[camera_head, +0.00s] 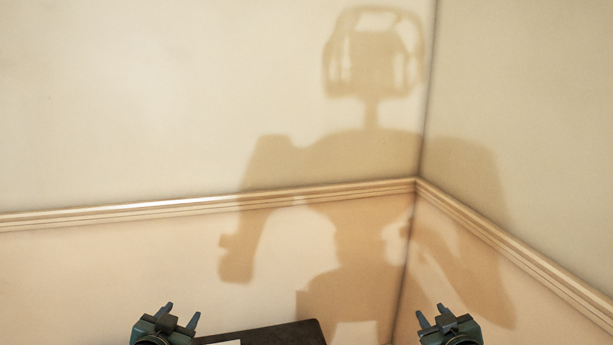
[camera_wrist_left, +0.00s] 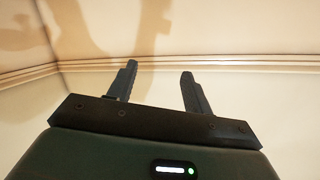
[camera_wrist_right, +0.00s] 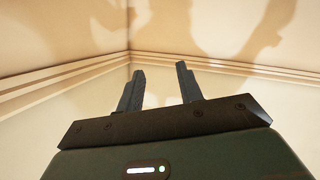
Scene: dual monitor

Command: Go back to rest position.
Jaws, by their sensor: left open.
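My left gripper (camera_head: 181,314) is at the bottom left of the head view, fingers pointing up and apart, with nothing between them. It also shows in the left wrist view (camera_wrist_left: 158,80), open and empty in front of the wall. My right gripper (camera_head: 430,314) is at the bottom right of the head view, fingers apart and empty. In the right wrist view (camera_wrist_right: 158,80) its two fingers stand apart with only wall behind them. Both grippers are at about the same height. No monitor is in view.
My shadow falls on the walls. The space above the grippers looks clear.

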